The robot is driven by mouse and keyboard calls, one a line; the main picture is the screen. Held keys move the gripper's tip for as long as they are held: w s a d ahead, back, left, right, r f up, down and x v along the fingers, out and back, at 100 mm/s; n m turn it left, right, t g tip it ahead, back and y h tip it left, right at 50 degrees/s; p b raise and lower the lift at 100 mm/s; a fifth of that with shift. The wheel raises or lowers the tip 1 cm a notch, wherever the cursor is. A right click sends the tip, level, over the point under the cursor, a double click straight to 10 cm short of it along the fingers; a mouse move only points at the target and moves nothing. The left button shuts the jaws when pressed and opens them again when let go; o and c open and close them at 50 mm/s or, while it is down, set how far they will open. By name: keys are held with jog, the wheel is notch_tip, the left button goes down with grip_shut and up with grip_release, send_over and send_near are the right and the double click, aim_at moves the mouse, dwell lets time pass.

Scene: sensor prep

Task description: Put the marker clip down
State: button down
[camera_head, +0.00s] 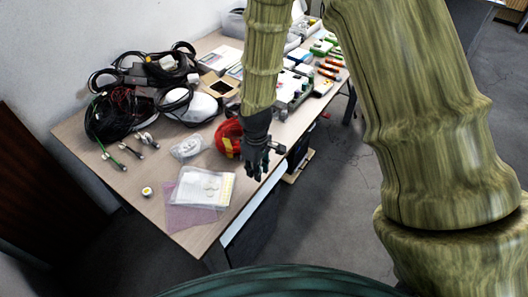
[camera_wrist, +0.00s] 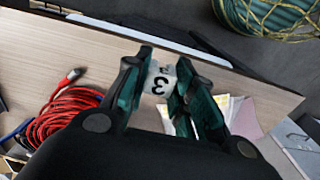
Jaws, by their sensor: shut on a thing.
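The marker clip (camera_wrist: 158,86) is a small white piece with a black "3", seen between my gripper's fingers in the wrist view. My gripper (camera_wrist: 156,92) is shut on it, with the table beneath. In the head view my gripper (camera_head: 258,172) points down near the table's front right edge, beside a red cable coil. I cannot make out the clip in the head view.
The table (camera_head: 120,205) has clear room at its front left. A red cable coil (camera_head: 228,138), a clear bag (camera_head: 188,148) and papers in a clear sleeve (camera_head: 203,187) lie nearby. Black cables (camera_head: 115,118) crowd the back left. A small round item (camera_head: 147,191) sits near the left edge.

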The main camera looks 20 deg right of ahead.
jog(key=w+d, duration=0.1)
jog(key=w, duration=0.1)
jog(key=w+d+p, duration=0.1)
jog(key=w, duration=0.1)
jog(key=w+d, duration=0.2)
jog(key=shift+w+f, duration=0.25)
jog(key=shift+f, duration=0.1)
jog(key=shift+f+p, duration=0.8)
jog(key=shift+f, duration=0.95)
jog(key=shift+f, duration=0.2)
jog(key=c, duration=1.2)
grip_release()
jog(key=shift+r, duration=0.1)
jog(key=shift+r+b, duration=1.25)
jog(key=shift+r, duration=4.9)
